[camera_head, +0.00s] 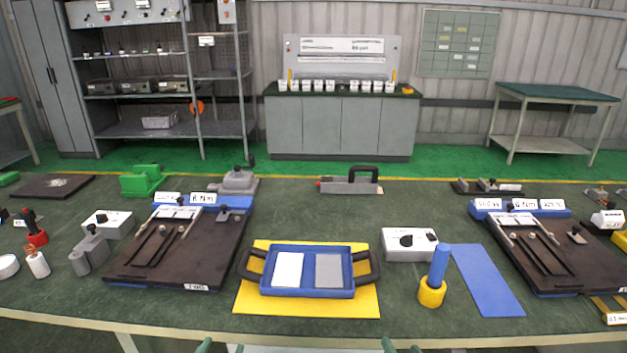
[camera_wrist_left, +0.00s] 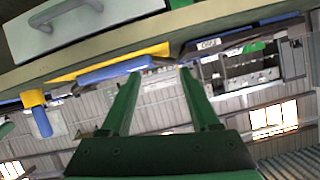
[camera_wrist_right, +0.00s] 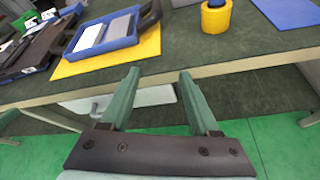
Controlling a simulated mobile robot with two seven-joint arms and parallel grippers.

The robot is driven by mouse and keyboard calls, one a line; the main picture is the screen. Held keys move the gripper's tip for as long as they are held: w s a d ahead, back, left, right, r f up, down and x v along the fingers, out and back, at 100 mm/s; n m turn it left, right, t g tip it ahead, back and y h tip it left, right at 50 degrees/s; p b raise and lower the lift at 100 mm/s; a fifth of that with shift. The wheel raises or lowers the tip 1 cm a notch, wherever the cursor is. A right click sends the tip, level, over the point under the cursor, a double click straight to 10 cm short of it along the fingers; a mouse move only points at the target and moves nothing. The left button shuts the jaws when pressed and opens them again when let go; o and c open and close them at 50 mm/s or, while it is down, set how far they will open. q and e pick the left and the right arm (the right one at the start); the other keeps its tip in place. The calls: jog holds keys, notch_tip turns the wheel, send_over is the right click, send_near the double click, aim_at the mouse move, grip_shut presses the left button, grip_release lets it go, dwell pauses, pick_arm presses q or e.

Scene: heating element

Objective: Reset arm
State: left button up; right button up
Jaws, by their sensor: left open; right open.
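My left gripper (camera_head: 222,347) shows only as green fingertips at the bottom edge of the head view. In the left wrist view (camera_wrist_left: 160,73) its two fingers stand apart with nothing between them. My right gripper (camera_head: 402,347) also shows only its tips at the bottom edge. In the right wrist view (camera_wrist_right: 159,73) its fingers are apart and empty. Both are in front of the table's near edge, touching nothing visible. A blue tray (camera_head: 306,293) with two dark handles sits on a yellow mat (camera_head: 306,311). It holds a white plate (camera_head: 288,269) and a grey plate (camera_head: 329,271).
Dark fixture boards (camera_head: 140,268) (camera_head: 573,282) lie left and right. A white box with a dark knob (camera_head: 408,253), a blue cylinder in a yellow ring (camera_head: 431,292) and a blue mat (camera_head: 490,285) are right of the tray. The table's front edge (camera_head: 400,340) is close to both grippers.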

pick_arm(q)
notch_tip(320, 180, down, 8)
jog(key=s+d+g+h, duration=0.2)
jog(key=s+d, duration=0.1)
jog(key=s+a+f+g+p, duration=0.1)
jog(key=s+a+f, duration=0.2)
jog(key=s+f, duration=0.8)
jog(key=shift+s+a+f+g, duration=0.2)
jog(key=shift+s+g, duration=0.2)
jog(key=shift+s, duration=0.75)
pick_arm(e)
jog(key=s+f+m+g, duration=0.2)
jog(key=s+f+m, duration=0.6)
jog(key=m, duration=0.7)
jog(key=s+f+m+g+y, duration=0.1)
jog(key=s+f+m, duration=0.7)
jog(key=f+m, duration=0.3)
jog(key=m, duration=0.4)
jog(key=shift+s+d+f+g, duration=0.2)
jog(key=shift+d+g, duration=0.1)
jog(key=shift+g, duration=0.1)
